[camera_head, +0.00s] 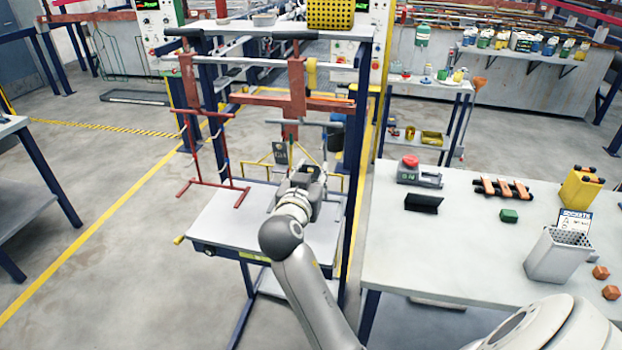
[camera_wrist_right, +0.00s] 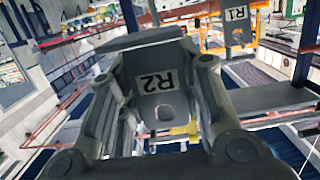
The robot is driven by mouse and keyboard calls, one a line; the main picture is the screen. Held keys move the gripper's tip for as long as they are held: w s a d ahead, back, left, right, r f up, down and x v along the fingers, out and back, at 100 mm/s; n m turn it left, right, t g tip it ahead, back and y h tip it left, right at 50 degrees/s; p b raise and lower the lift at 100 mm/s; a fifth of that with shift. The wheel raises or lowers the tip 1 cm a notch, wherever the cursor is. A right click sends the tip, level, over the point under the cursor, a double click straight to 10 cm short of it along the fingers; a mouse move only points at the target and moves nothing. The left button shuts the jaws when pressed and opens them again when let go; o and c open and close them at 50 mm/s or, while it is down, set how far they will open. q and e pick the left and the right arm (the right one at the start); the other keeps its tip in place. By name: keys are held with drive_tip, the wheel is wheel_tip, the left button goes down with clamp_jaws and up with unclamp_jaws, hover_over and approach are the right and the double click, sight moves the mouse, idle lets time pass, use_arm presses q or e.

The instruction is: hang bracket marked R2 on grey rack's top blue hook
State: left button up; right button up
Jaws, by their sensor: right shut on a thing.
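The bracket marked R2 (camera_wrist_right: 158,82) is a grey plate with a white label and an oval hole. In the right wrist view its label reads upside down. My right gripper (camera_wrist_right: 155,105) is shut on it; in the head view this gripper (camera_head: 308,182) is in front of the grey rack (camera_head: 305,123), over the pale stand top. The gripper hides the bracket and the rack's lower part in the head view. The top blue hook cannot be made out clearly. My left gripper is not in view.
A bracket marked R1 (camera_wrist_right: 237,24) hangs beyond the gripper in the wrist view. A red rack (camera_head: 191,130) hangs at the left of the blue-posted stand (camera_head: 225,222). The table (camera_head: 400,265) at right holds dark and copper-coloured parts and a perforated bin (camera_head: 552,258).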

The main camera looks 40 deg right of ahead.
sight(324, 149)
drive_tip(key=r+b+x, duration=0.1)
drive_tip(key=x, duration=0.7)
drive_tip(key=shift+w+d+f, duration=0.1)
idle(0.4)
drive_tip(key=shift+w+d+b, duration=0.25)
drive_tip(key=shift+d+b, duration=0.05)
drive_tip(key=shift+b, duration=0.15)
idle(0.3)
drive_tip(key=shift+w+d, duration=0.4)
drive_tip(key=shift+d, duration=0.05)
drive_tip(key=shift+d+f+b, duration=0.1)
drive_tip(key=shift+f+b, duration=0.05)
drive_tip(key=shift+b, duration=0.15)
drive_tip(key=shift+w+d+f+b, duration=0.25)
drive_tip(key=shift+w+d+b, duration=0.05)
drive_tip(key=shift+w+b, duration=0.1)
